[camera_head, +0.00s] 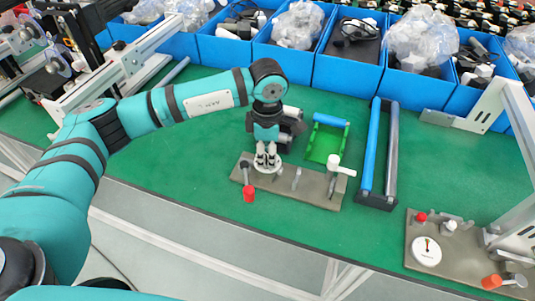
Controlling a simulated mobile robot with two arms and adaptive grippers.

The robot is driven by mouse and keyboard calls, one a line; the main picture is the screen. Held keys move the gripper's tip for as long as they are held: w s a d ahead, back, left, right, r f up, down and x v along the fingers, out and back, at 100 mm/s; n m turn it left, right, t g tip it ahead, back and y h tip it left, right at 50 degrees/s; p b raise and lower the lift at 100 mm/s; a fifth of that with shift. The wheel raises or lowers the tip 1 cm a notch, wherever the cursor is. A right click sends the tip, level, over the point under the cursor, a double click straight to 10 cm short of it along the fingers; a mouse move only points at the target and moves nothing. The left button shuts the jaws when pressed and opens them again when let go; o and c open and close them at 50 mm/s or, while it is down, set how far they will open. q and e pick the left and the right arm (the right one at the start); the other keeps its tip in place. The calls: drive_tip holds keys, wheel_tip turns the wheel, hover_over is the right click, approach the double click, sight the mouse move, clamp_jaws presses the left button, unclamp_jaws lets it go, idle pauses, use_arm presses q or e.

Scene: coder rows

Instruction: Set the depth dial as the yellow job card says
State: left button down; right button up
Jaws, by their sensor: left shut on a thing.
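My left gripper (267,160) points straight down over a grey plate (318,190) on the green table. Its fingers are shut on the centre of a white round dial (258,168) near the plate's left end. The fingers hide the dial's knob and pointer, and its marks are too small to read. I cannot make out a yellow job card. My right gripper is not in view.
A red-knobbed lever (249,192) and a white-handled lever (340,166) stand on the plate near my gripper. Behind are a green tray (318,148) and a rack with blue and grey rollers (372,145). Blue bins (345,72) line the back.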

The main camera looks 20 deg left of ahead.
sight(267, 155)
use_arm(q)
drive_tip(key=c, duration=1.1)
unclamp_jaws()
wheel_tip(267, 155, up, 12)
drive_tip(key=shift+r, duration=0.1)
